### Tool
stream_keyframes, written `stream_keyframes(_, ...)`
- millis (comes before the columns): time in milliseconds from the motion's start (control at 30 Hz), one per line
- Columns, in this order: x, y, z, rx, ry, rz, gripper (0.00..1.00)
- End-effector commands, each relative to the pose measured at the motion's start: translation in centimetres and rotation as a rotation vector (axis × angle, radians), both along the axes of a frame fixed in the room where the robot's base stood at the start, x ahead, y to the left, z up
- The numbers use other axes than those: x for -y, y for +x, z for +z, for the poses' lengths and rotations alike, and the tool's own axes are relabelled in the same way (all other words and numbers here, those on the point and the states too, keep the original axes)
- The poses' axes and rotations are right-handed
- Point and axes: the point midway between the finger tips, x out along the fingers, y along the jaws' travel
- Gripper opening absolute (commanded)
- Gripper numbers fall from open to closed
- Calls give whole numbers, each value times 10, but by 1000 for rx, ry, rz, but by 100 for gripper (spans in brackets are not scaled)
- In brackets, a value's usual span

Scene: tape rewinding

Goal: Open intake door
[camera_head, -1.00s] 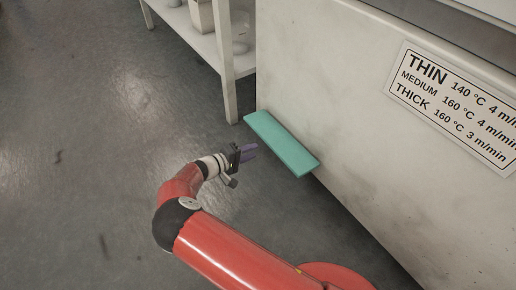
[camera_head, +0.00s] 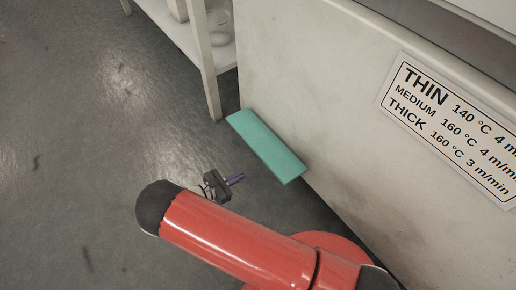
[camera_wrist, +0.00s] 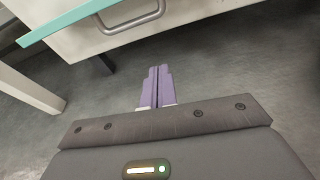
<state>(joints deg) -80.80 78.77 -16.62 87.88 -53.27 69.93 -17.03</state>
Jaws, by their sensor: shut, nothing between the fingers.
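A teal flap (camera_head: 265,146) sticks out from the side of the large off-white machine (camera_head: 306,70). I cannot tell if it is the intake door or a ledge. In the wrist view the teal edge (camera_wrist: 68,19) runs across the upper left, with a grey metal handle (camera_wrist: 131,17) on the pale face below it. My gripper (camera_head: 238,178) is low beside the flap, to its lower left in the head view and apart from it. Its purple fingers (camera_wrist: 158,75) are together and empty, pointing toward the machine below the handle.
A white shelf unit (camera_head: 206,70) stands at the machine's far end, and its leg (camera_wrist: 33,92) shows at the left in the wrist view. A temperature and speed sign (camera_head: 452,125) is on the machine. Grey floor (camera_head: 75,130) is free to the left.

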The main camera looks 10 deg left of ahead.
Motion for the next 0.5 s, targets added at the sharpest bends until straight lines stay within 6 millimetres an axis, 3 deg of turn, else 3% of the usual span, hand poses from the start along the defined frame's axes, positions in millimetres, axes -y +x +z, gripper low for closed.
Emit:
stream_keyframes(167, 6, -3, -4, -61, -69, 27, 0)
stream_keyframes(500, 48, 45, -20, -56, -68, 22, 0)
